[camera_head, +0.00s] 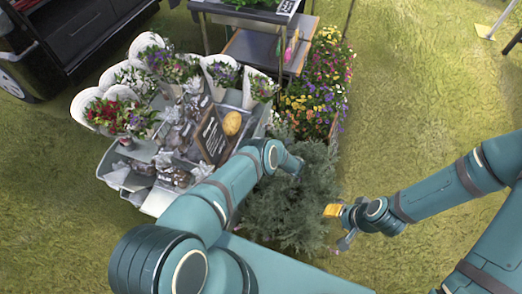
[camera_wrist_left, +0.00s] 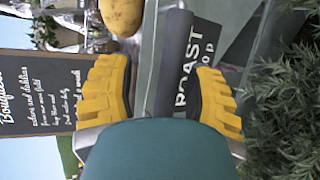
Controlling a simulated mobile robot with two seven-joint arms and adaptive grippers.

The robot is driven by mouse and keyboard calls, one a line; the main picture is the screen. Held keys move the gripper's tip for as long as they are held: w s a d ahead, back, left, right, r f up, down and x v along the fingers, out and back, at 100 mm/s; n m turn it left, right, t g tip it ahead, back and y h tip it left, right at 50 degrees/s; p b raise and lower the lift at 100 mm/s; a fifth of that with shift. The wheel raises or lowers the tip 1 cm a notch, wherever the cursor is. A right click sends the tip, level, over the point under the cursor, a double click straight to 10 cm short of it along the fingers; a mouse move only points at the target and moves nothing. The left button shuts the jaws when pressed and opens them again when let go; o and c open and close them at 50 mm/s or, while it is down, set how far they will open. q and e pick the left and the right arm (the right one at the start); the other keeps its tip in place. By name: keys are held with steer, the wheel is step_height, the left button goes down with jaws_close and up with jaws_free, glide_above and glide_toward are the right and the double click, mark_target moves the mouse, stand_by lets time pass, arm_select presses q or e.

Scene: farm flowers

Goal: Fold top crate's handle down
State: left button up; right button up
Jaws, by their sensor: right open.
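In the left wrist view the yellow fingers of my left gripper (camera_wrist_left: 160,98) stand apart. A dark grey panel with white lettering, "ROAST" (camera_wrist_left: 187,70), shows between them; I cannot tell whether either finger touches it. A grey-green surface (camera_wrist_left: 222,25), perhaps part of a crate, lies behind it at the upper right. I cannot make out the crate's handle for certain. In the head view my left arm covers this area, and the left gripper is hidden. My right gripper (camera_head: 339,226) is open and empty, beside the bush and over the grass.
A feathery green bush (camera_head: 290,205) stands close to both arms. A yellow potato-like object (camera_head: 232,123) and a black chalkboard sign (camera_head: 212,137) sit on the crowded stand.

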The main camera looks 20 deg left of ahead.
arm_select(q)
steer(key=shift+d, duration=0.1)
steer(key=v, duration=1.2)
step_height(320, 180, up, 7)
steer(key=w+d+m+t+h, duration=0.2)
steer(key=w+m+t+h, duration=0.15)
steer(key=m+h, duration=0.85)
steer(key=s+d+r+m+g+h, duration=0.1)
steer(key=s+r+m, duration=0.4)
steer(key=s+m, duration=0.5)
steer(key=s+d+r+m+g+h, duration=0.1)
steer(key=s+r+m+g+h, duration=0.2)
steer(key=s+m, duration=0.7)
steer(key=s+r+g, duration=0.2)
steer(key=s, duration=0.3)
steer(key=shift+s+d+h, duration=0.2)
steer(key=shift+s+h, duration=0.1)
steer(key=shift+r+g, duration=0.1)
steer(key=shift+g, duration=0.15)
